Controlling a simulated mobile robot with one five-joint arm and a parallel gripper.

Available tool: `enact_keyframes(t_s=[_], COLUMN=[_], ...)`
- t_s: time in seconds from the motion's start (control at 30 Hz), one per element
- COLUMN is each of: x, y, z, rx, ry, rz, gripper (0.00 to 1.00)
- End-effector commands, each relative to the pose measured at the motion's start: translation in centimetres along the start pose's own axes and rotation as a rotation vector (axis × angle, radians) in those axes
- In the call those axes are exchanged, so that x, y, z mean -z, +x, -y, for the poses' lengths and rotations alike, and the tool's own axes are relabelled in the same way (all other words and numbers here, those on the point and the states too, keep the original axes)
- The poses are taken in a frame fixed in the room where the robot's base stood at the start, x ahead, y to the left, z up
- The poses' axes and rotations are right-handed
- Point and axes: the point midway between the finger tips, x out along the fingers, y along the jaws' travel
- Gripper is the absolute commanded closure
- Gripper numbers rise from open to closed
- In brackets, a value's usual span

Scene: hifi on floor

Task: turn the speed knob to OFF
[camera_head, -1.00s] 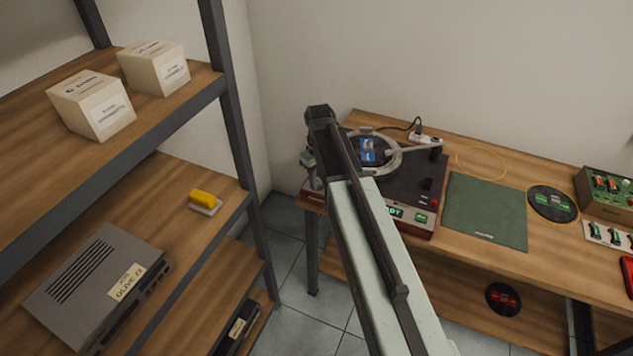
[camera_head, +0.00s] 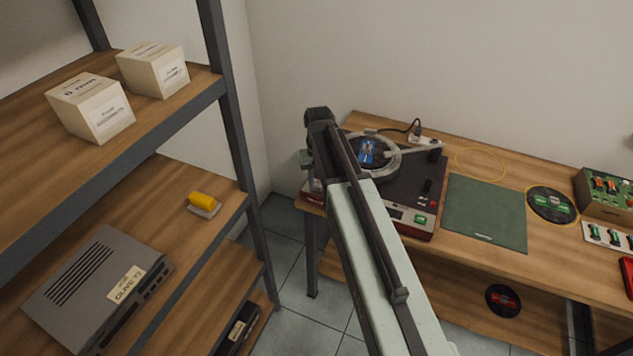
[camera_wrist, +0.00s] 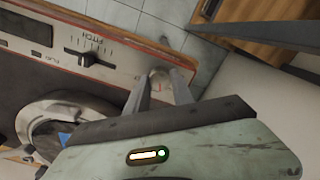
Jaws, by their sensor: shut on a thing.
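The speed knob (camera_wrist: 158,79) is a small pale round knob at the edge of the turntable's control strip in the wrist view. My gripper (camera_wrist: 163,84) has its two fingers on either side of it and is shut on it. The fingers cover part of the knob, so its pointer and setting cannot be read. The turntable (camera_head: 410,190) stands at the left end of the bench in the head view, where my arm hides the knob. Its platter (camera_wrist: 52,118) with a blue piece shows at lower left in the wrist view.
A pitch slider (camera_wrist: 88,58) lies on the strip beside the knob. A green mat (camera_head: 485,212) and a record (camera_head: 552,204) lie to the right on the bench. A shelf rack (camera_head: 232,130) stands at left with boxes. Floor shows beyond the turntable edge.

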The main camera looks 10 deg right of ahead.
Motion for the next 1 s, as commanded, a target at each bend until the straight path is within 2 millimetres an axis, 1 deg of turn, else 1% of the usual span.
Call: enact_keyframes(t_s=[0.2, 0.5, 0.7, 1.0], x=[0.01, 0.01, 0.0, 0.01], y=[0.01, 0.01, 0.01, 0.01], z=[0.01, 0.03, 0.04, 0.04], rx=[0.0, 0.0, 0.0, 0.001], ry=[0.174, 0.339, 0.391, 0.407], rz=[0.0, 0.0, 0.0, 0.0], gripper=[1.0, 1.0, 1.0, 1.0])
